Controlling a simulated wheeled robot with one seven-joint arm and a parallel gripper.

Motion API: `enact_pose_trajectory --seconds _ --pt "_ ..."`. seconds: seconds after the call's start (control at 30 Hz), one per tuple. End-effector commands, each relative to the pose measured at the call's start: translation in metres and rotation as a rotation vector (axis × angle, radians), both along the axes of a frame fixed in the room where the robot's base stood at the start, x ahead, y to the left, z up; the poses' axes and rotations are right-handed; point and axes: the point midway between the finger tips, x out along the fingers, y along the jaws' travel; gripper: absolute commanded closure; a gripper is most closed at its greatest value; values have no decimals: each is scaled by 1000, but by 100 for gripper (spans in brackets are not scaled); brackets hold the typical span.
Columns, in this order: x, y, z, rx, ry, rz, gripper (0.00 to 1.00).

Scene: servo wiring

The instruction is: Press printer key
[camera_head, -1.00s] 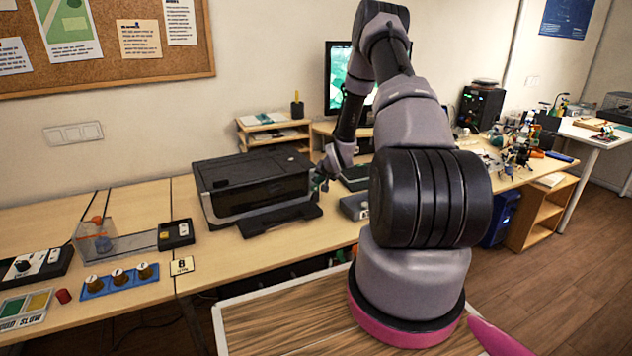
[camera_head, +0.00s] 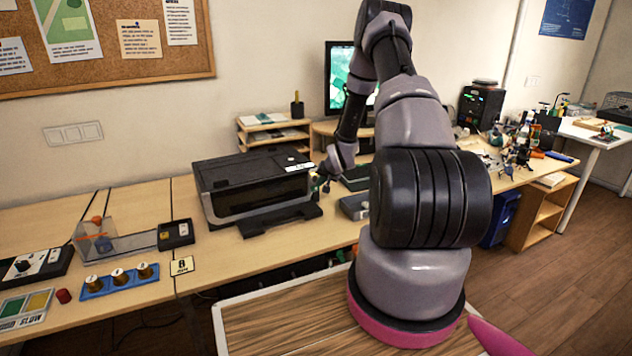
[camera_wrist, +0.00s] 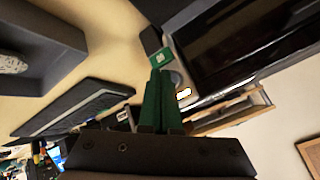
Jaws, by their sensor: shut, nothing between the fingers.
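The black printer (camera_head: 255,187) stands on the wooden desk, left of my arm, with its tray out in front. It also shows at the upper right in the wrist view (camera_wrist: 245,45). A small green key (camera_wrist: 160,57) with a white mark shows at the printer's edge in the wrist view. My gripper (camera_wrist: 158,74) is shut and empty, its green fingertips together just below the key in that picture. I cannot tell whether they touch it or whether it is pressed down. In the head view my gripper (camera_head: 320,186) is small, at the printer's right front corner.
A grey box (camera_head: 354,207) sits on the desk right of the printer. A paper shelf (camera_head: 272,133) and a monitor (camera_head: 340,80) stand behind. Small parts lie on the desk at left.

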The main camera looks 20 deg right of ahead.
Motion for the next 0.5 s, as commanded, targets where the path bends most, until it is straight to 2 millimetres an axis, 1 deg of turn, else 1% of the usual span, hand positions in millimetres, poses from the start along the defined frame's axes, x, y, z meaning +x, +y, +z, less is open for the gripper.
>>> enact_pose_trajectory --seconds 0.13,0.5 --pt "-7 -1 0 1 1 -1 100" --pt "-44 -4 0 0 1 0 100"
